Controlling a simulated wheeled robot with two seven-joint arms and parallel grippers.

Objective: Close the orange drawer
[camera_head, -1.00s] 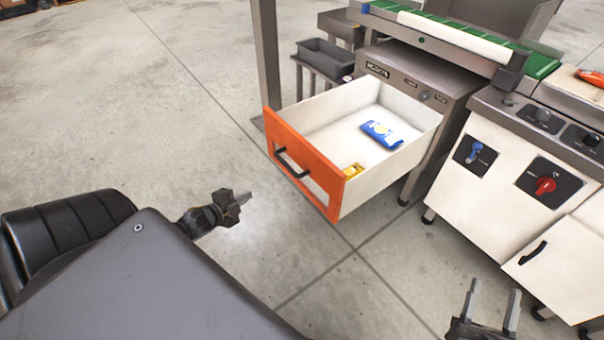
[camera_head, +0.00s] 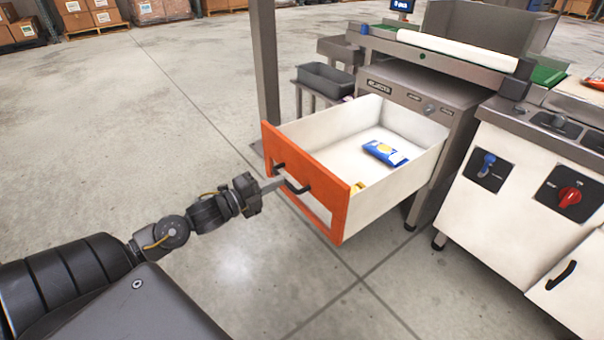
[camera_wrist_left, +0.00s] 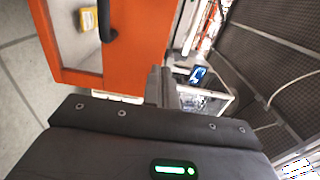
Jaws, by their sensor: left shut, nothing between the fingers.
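The orange drawer (camera_head: 340,211) stands pulled out from the grey machine, its white inside showing. Its orange front has a black handle (camera_head: 291,179) and a window. A blue packet (camera_head: 385,153) and a partly hidden yellow item (camera_head: 357,187) lie inside. My left gripper (camera_head: 273,185) is shut and empty, in front of the orange front beside the handle. In the left wrist view its fingers (camera_wrist_left: 160,84) overlap the orange front (camera_wrist_left: 142,45) near one edge, with the handle (camera_wrist_left: 107,20) to their left. I cannot tell whether they touch. My right gripper is out of view.
A grey post (camera_head: 266,80) stands just behind the drawer's left side. A grey bin (camera_head: 326,79) sits on a stand behind. A white cabinet (camera_head: 530,190) with knobs stands at the right. The floor left of the drawer is clear.

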